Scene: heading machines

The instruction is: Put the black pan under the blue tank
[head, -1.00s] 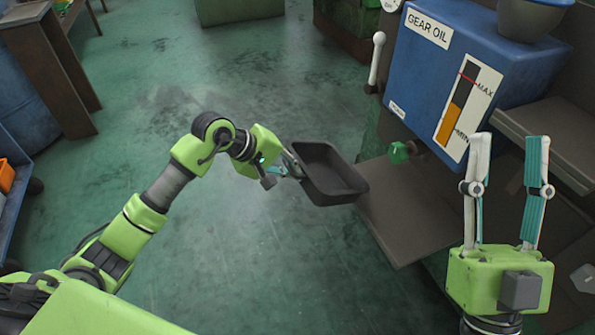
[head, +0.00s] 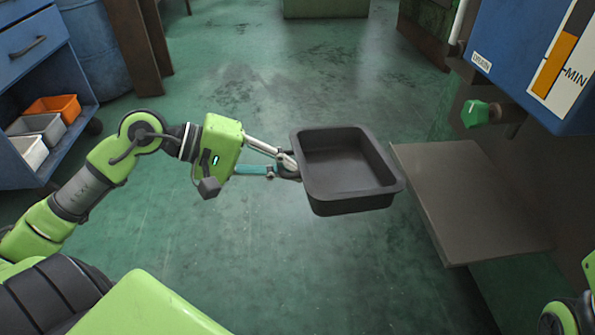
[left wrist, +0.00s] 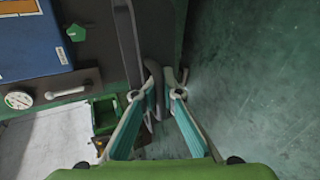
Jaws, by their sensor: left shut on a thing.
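My left gripper (head: 285,165) is shut on the left rim of the black pan (head: 345,168). It holds the pan off the floor, open side up and roughly level. In the left wrist view the pan (left wrist: 129,45) shows as a thin dark edge at the fingers (left wrist: 160,92). The tank (left wrist: 30,45) and tap (left wrist: 76,33) also show in the left wrist view. Only a sliver of my right arm shows.
A blue shelf cart (head: 30,90) with orange, grey and white bins (head: 55,107) stands at the left, beside a blue barrel (head: 95,50). A green cabinet (head: 420,25) is at the back. The green floor between is clear.

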